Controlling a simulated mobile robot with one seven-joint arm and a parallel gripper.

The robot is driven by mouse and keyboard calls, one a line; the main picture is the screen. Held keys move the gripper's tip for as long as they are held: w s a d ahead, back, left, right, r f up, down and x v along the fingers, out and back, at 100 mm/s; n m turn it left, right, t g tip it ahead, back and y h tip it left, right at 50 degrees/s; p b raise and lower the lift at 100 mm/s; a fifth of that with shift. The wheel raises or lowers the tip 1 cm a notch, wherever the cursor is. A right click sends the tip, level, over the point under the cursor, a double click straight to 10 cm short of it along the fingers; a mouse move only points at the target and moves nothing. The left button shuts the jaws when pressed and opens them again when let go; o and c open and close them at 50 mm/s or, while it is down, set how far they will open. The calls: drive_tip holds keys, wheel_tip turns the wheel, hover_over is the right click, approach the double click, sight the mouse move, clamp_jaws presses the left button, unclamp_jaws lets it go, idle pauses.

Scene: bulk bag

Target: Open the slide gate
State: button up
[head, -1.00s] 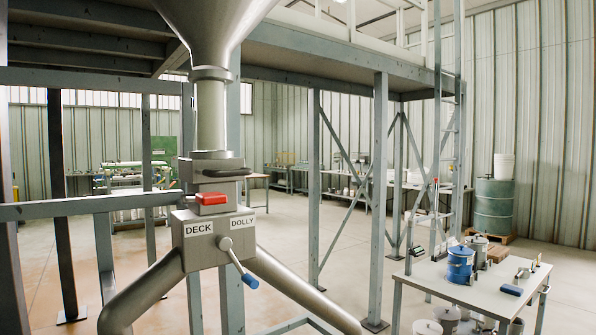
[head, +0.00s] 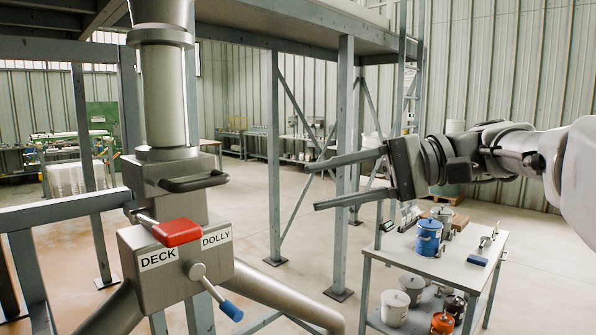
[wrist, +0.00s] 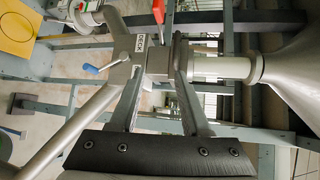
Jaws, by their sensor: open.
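The slide gate (head: 170,160) is a grey metal box under a vertical pipe, with a dark bar handle (head: 193,182) on its front. Below it, a red block (head: 177,232) with a short metal rod sits above the diverter box (head: 170,280), labelled DECK and DOLLY. My gripper (head: 313,186) is open and empty, to the right of the handle and apart from it, its fingers pointing left.
A lever with a blue grip (head: 230,310) sticks out from the diverter's front. A grey rail (head: 65,212) lies at the left and a steel post (head: 345,170) stands behind my gripper. A table (head: 450,262) with a blue pail (head: 429,237) stands at the right.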

sight(211, 182)
drive_tip(key=shift+n+g+y, duration=0.3)
drive_tip(key=shift+n+y, duration=0.1)
drive_tip(key=a, duration=0.5)
drive_tip(key=a+p, duration=0.1)
drive_tip(key=a, duration=0.5)
drive_tip(key=s+a, duration=0.1)
drive_tip(key=a, duration=0.5)
drive_tip(key=shift+s, duration=0.1)
clamp_jaws()
idle(0.6)
